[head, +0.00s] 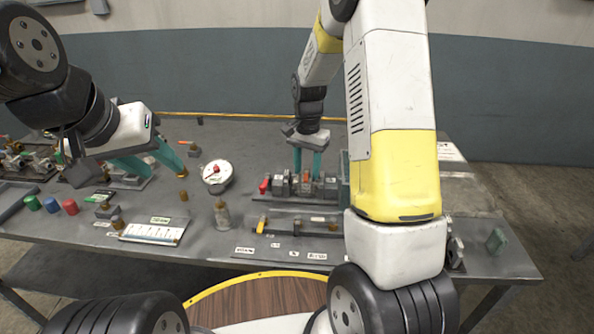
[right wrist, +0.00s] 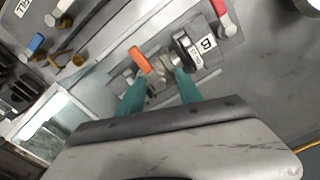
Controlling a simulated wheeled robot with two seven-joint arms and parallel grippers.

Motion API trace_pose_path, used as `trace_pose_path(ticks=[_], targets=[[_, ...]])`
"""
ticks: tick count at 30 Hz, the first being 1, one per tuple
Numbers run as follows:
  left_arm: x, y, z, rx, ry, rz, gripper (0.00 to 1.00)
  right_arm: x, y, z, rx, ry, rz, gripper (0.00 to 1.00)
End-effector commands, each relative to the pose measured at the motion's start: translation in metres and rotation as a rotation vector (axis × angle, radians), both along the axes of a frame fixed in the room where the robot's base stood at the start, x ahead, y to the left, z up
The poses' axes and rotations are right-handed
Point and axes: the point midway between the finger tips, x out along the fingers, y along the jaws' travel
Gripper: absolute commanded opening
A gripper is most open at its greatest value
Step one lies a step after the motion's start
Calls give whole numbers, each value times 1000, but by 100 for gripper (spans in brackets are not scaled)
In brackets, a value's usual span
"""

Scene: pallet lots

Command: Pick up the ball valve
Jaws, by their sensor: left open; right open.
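A small metal valve with an orange lever (right wrist: 140,60), which looks like the ball valve, sits on a grey fixture in the right wrist view. My right gripper (right wrist: 159,76) is open, with its two teal fingers reaching down on either side of the valve's metal body. Whether they touch it I cannot tell. In the head view the right gripper (head: 307,174) points down over the row of metal fittings (head: 290,186), and its fingers partly hide them. My left gripper (head: 167,175) is open and empty above the left part of the table.
A round gauge (head: 217,174), a white card (head: 152,231) and several coloured caps (head: 70,206) are on the grey table.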

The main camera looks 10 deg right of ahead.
Motion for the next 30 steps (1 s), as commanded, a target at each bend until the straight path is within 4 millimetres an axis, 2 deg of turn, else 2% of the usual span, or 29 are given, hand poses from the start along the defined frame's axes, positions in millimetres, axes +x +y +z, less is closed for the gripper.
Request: trace_pose_path(ticks=[3, 4, 10, 30], targets=[[0, 0, 0, 0, 0, 0, 42, 0, 0, 0, 0, 0, 0, 42], [0, 0, 0, 0, 0, 0, 42, 0, 0, 0, 0, 0, 0, 38], [0, 0, 0, 0, 0, 0, 42, 0, 0, 0, 1, -1, 1, 0], [0, 0, 0, 0, 0, 0, 42, 0, 0, 1, 0, -1, 0, 0]])
